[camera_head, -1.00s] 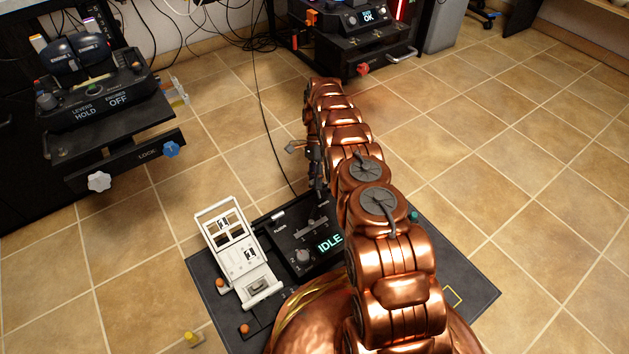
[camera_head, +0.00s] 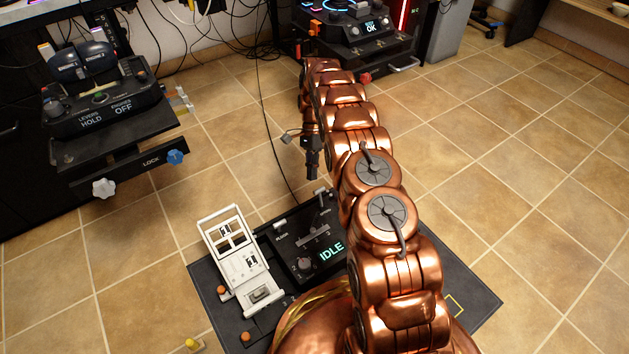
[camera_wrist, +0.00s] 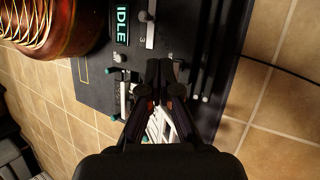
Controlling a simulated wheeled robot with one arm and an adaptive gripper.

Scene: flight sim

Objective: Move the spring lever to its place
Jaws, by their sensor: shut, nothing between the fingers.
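The black control panel (camera_head: 290,262) with the lit "IDLE" display stands on a dark base in front of me. A grey lever sits in its numbered slot (camera_head: 318,233); in the wrist view the lever's round knob (camera_wrist: 146,17) shows near the "3". A second pale handle (camera_head: 322,196) stands at the panel's far right edge. I cannot tell for certain which is the spring lever. My gripper (camera_head: 312,176) hangs above the panel's far edge, shut and empty, apart from the levers in the head view. The wrist view shows its fingertips (camera_wrist: 160,66) together over the panel's edge.
A white hinged frame (camera_head: 240,262) stands left of the panel. My arm hides the panel's right side. A console with a "LOCK" drawer (camera_head: 130,165) is at left, another console (camera_head: 355,45) at the back. Tiled floor (camera_head: 500,150) at right is clear.

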